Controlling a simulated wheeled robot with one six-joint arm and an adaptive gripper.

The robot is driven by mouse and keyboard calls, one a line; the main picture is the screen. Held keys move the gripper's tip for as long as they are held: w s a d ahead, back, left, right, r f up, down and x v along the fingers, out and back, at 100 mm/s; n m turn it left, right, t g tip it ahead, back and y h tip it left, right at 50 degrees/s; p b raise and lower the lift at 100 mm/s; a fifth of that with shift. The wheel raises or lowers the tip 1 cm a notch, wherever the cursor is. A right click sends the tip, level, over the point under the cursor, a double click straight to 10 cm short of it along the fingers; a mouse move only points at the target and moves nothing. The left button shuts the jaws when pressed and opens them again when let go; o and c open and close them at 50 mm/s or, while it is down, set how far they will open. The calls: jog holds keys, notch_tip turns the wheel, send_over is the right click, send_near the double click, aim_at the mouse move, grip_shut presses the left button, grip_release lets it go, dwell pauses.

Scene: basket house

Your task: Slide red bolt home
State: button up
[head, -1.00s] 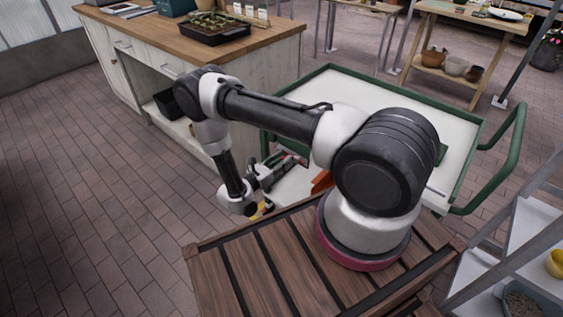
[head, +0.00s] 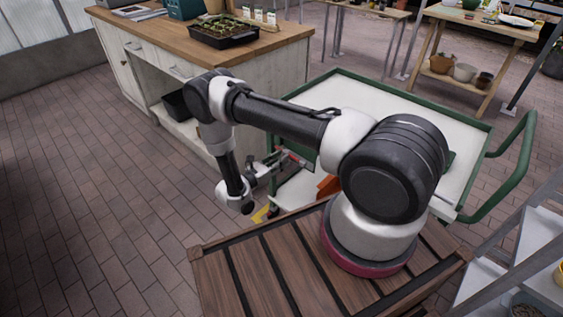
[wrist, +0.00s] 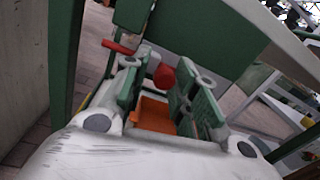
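The red bolt shows in the wrist view as a round red knob (wrist: 165,76) and, to its left, a red bar (wrist: 117,47); whether they are one part I cannot tell. My gripper (wrist: 160,84) has its two green-faced fingers apart, with the knob near the gap between their tips. Contact is unclear. An orange piece (wrist: 153,112) lies low between the fingers. In the head view my gripper (head: 290,160) is beside the near left side of the green-framed cart (head: 340,72), and a small red spot shows at its tips.
A wooden-topped bench (head: 280,37) with a black seedling tray (head: 223,36) stands behind the arm. A dark green panel (wrist: 205,35) stands close behind the fingers, and a green post (wrist: 66,55) is at left. Open brick floor (head: 100,190) lies to the left.

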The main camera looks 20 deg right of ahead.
jog(key=shift+o, duration=0.8)
jog(key=v, duration=1.2)
